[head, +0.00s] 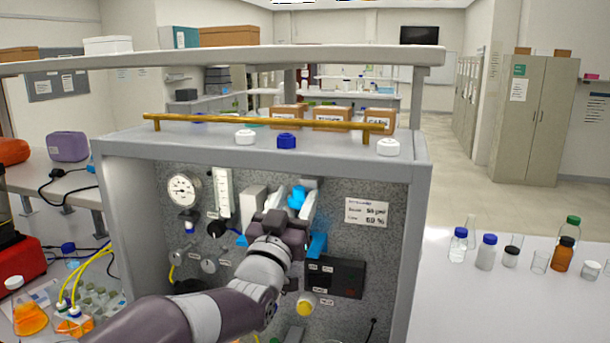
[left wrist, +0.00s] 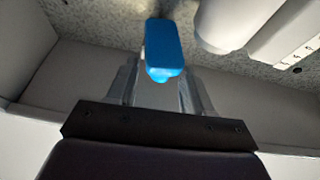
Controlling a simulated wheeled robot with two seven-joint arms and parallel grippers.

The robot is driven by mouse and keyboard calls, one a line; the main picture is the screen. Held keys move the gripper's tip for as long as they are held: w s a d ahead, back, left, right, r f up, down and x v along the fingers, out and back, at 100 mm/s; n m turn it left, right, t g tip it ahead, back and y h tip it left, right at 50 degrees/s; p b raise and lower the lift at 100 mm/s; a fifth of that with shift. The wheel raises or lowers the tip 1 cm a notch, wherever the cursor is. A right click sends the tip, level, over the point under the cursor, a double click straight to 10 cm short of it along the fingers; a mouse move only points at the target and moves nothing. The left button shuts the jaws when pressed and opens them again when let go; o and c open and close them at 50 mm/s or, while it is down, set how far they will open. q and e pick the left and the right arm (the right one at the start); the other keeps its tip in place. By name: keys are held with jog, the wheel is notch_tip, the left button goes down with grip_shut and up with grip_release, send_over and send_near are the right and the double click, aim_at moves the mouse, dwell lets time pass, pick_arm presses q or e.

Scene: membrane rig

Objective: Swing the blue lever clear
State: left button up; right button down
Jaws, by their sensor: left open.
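The blue lever (head: 297,197) is on the speckled back panel of the rig, partly hidden by my left gripper. In the left wrist view, a blue lever end (left wrist: 163,50) shows between the two fingers, with a gap on both sides. My left gripper (head: 291,204) is open around it; its fingers also show in the left wrist view (left wrist: 160,88). Another blue part (head: 318,245) shows below and to the right of the gripper; I cannot tell if it belongs to the lever. My right gripper is not in view.
A round gauge (head: 184,189) and a flow tube (head: 223,192) are left of the gripper. A dark box (head: 334,277) and a yellow knob (head: 306,304) are below right. A brass rail (head: 262,122) runs above. Several bottles stand on the right bench.

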pick_arm(q)
jog(key=shift+r, duration=0.25)
jog(key=shift+w, duration=0.1)
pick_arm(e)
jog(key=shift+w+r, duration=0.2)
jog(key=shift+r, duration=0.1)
pick_arm(q)
jog(key=shift+f, duration=0.1)
jog(key=c, duration=0.8)
jog(key=shift+o, duration=0.2)
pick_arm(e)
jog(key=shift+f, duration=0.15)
